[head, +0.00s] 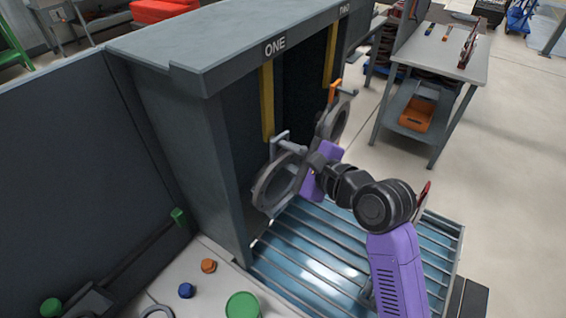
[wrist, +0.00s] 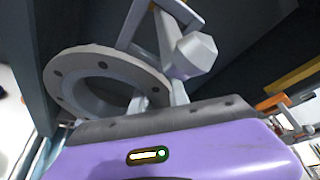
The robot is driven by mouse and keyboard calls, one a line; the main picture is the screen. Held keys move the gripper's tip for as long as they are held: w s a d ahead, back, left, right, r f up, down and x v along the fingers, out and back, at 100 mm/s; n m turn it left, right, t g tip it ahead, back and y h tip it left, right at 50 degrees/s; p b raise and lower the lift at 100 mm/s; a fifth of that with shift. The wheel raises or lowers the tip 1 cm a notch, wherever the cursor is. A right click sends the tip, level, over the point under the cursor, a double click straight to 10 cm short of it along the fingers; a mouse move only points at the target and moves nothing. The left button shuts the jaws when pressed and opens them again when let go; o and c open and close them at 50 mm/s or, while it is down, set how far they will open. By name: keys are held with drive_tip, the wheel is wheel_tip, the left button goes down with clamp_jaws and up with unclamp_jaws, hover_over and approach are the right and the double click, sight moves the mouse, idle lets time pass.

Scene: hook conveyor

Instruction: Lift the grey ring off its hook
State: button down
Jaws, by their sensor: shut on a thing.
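The grey ring (head: 262,193), a flat flange with bolt holes, hangs tilted below the grey hook (head: 287,143) under the sign ONE. In the wrist view the ring (wrist: 72,73) is at left and the hook (wrist: 203,55) is at upper middle. My gripper (head: 303,180) is at the ring's right side, shut on its rim. The ring's upper edge is close to the hook; I cannot tell whether they touch. In the wrist view the gripper's purple body fills the bottom, and its fingertips are mostly hidden.
A second grey ring (head: 341,122) hangs by an orange-tipped hook (head: 335,91), just behind my gripper. A ribbed blue metal platform (head: 330,255) lies below. The grey cabinet wall (head: 180,150) stands close at left. A side table (head: 440,55) stands at right.

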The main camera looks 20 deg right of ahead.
drive_tip(key=s+d+r+b, duration=0.1)
drive_tip(key=s+d+r, duration=0.1)
drive_tip(key=s+d, duration=0.8)
drive_tip(key=s, duration=0.5)
drive_tip(key=shift+b, duration=0.4)
drive_tip(key=shift+r+p, duration=0.65)
drive_tip(key=shift+p, duration=0.2)
drive_tip(key=s+d+p, duration=0.3)
drive_tip(key=s, duration=0.2)
drive_tip(key=shift+s+d, duration=0.15)
drive_tip(key=shift+d, duration=0.15)
drive_tip(key=shift+s, duration=0.1)
